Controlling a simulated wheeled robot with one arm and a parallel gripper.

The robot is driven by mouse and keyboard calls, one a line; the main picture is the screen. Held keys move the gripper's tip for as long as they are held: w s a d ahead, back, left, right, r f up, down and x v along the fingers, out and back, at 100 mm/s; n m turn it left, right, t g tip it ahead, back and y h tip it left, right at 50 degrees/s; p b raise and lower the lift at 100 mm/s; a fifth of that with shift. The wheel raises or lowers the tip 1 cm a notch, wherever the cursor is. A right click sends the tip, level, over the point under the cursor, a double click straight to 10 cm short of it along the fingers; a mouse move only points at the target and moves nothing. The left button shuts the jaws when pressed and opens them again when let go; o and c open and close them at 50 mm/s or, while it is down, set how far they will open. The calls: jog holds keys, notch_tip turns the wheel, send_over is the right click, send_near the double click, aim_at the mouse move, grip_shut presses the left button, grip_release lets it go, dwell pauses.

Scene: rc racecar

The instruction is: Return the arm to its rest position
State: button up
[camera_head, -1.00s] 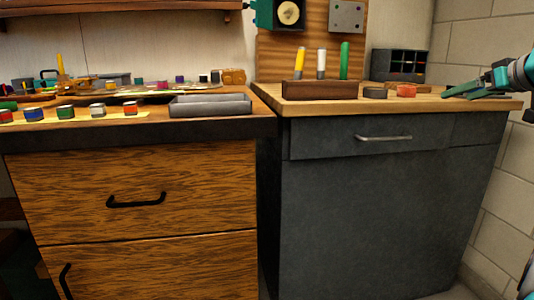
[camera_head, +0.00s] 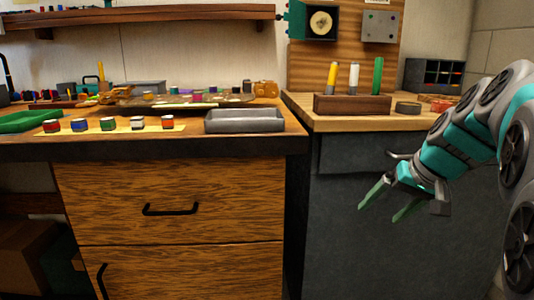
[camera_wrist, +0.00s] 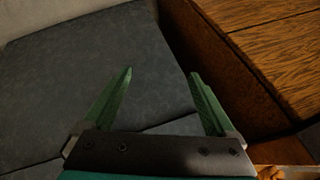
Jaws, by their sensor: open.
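My gripper (camera_head: 386,206) is open and empty, its two green fingers spread apart. In the head view it hangs in front of the dark grey cabinet (camera_head: 335,235), below the level of its wooden top. My teal and grey arm comes in from the right edge, bent down and to the left. In the wrist view my gripper (camera_wrist: 160,85) has nothing between its fingers. The grey cabinet surface (camera_wrist: 90,65) lies beyond them, with the brown wooden drawer cabinet (camera_wrist: 280,70) to the right.
The drawer cabinet (camera_head: 170,185) stands left with black handles. On top are a grey tray (camera_head: 244,121), a row of small coloured jars and a green tray (camera_head: 28,121). The right worktop holds a wooden block (camera_head: 352,104) with three upright sticks and a dark compartment box (camera_head: 433,75).

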jog(key=s+a+f+g+p, duration=0.1)
jog(key=s+a+f+g, duration=0.1)
jog(key=s+a+f, duration=0.45)
jog(key=s+a+f+g+p, duration=0.1)
jog(key=s+a+f+g, duration=0.2)
jog(key=s, duration=0.7)
jog(key=s+f+n+g+h, duration=0.1)
jog(key=s+f, duration=0.2)
jog(key=s, duration=0.4)
jog(key=s+f+n+g+h, duration=0.1)
jog(key=s+f+h, duration=0.1)
jog(key=s+f, duration=0.2)
jog(key=s+p, duration=0.1)
jog(key=s, duration=0.2)
jog(key=shift+s+a, duration=0.2)
jog(key=shift+a, duration=0.05)
jog(key=shift+o, duration=0.2)
